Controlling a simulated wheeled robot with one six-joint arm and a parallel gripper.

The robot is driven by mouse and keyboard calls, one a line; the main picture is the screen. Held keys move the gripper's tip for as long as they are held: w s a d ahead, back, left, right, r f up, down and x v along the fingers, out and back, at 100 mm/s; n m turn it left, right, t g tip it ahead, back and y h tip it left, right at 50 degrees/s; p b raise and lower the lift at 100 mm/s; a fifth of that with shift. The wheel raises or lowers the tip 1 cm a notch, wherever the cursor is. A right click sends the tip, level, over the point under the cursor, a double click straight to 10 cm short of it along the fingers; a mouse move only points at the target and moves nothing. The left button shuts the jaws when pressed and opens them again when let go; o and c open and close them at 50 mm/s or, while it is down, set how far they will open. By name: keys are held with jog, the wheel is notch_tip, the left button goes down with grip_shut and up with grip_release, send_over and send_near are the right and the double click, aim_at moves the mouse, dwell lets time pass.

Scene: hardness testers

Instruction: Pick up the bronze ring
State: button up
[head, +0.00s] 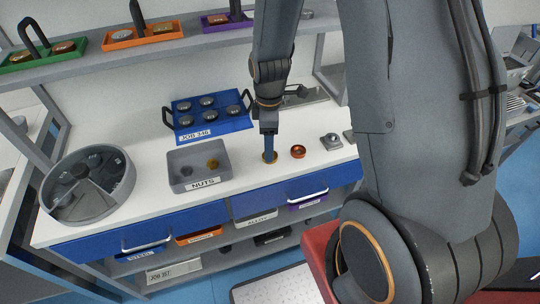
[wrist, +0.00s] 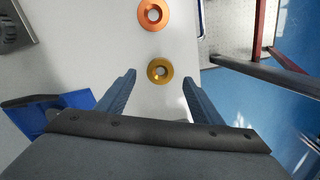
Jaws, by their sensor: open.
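The bronze ring (wrist: 152,78), gold-brown with a central hole, lies flat on the white bench top. In the wrist view it sits between the tips of my open gripper (wrist: 159,80), with a gap on each side. In the head view my gripper (head: 268,148) points straight down over the ring (head: 270,160) and partly hides it. I cannot tell whether the fingertips are level with the ring or above it. An orange-copper ring (wrist: 143,20) lies close by, and shows to the right of my gripper in the head view (head: 298,152).
A grey NUTS bin (head: 178,184) holding small pieces stands left of my gripper. A blue JOB 346 tray (head: 238,126) lies behind, and a round divided grey bin (head: 125,188) is far left. A small metal piece (head: 331,141) lies to the right. The bench's front edge is near.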

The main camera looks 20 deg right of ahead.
jog(key=shift+f+p, duration=0.5)
jog(key=shift+f, duration=1.35)
jog(key=shift+c, duration=0.4)
jog(key=c, duration=1.2)
jog(key=shift+r, duration=0.15)
